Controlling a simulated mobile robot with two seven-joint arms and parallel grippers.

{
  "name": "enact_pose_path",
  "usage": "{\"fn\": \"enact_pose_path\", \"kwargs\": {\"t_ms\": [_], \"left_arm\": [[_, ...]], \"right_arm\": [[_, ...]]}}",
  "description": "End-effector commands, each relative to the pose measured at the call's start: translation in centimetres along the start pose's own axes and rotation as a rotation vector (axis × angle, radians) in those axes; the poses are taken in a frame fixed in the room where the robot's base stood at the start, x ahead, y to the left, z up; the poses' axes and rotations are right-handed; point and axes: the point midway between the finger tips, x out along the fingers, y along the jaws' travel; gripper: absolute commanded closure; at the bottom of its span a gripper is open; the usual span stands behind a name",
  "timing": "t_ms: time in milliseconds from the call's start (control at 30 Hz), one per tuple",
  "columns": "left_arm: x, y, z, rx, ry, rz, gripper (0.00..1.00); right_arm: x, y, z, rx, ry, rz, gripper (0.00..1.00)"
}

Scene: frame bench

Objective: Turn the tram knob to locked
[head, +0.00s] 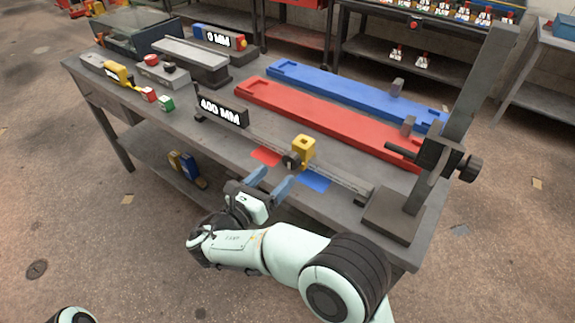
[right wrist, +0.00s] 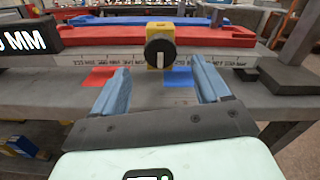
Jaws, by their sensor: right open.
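The tram is a yellow block (head: 304,148) on a grey rail with a printed scale (head: 335,178), on the bench's near side. Its round black knob (head: 291,161) faces my right gripper. In the right wrist view the knob (right wrist: 160,53) sits on the yellow block (right wrist: 158,27), with a white mark standing roughly upright on its face. A red patch (head: 266,156) and a blue patch (head: 314,180) lie on the bench in front of the rail. My right gripper (head: 271,180) is open and empty, short of the knob, which appears between its fingers. My left gripper is out of view.
A "400 MM" sign (head: 222,111) stands at the rail's left end. A dark upright post (head: 462,100) with a clamp rises at the right. Long red (head: 330,122) and blue (head: 350,92) beams lie behind the rail. Small blocks (head: 150,95) lie at the left.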

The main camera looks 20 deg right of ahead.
Motion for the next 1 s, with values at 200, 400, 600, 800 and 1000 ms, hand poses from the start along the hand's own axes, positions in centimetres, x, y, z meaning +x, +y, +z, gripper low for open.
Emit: {"fn": "enact_pose_path", "kwargs": {"t_ms": [200, 400, 600, 800, 1000], "left_arm": [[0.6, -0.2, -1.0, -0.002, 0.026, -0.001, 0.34], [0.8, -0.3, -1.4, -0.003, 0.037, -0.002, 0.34], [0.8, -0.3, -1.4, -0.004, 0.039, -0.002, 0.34], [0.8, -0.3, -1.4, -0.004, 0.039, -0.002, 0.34], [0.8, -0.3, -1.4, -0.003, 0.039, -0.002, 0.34]], "right_arm": [[4.2, -0.1, -0.1, 0.000, 0.001, -0.004, 0.24], [6.0, 0.0, -0.1, -0.001, 0.001, 0.000, 0.24], [6.3, 0.0, -0.1, -0.001, 0.001, 0.001, 0.24], [6.3, 0.0, -0.1, -0.001, 0.001, 0.001, 0.44], [6.3, 0.0, -0.1, -0.001, 0.001, 0.001, 0.81]]}}
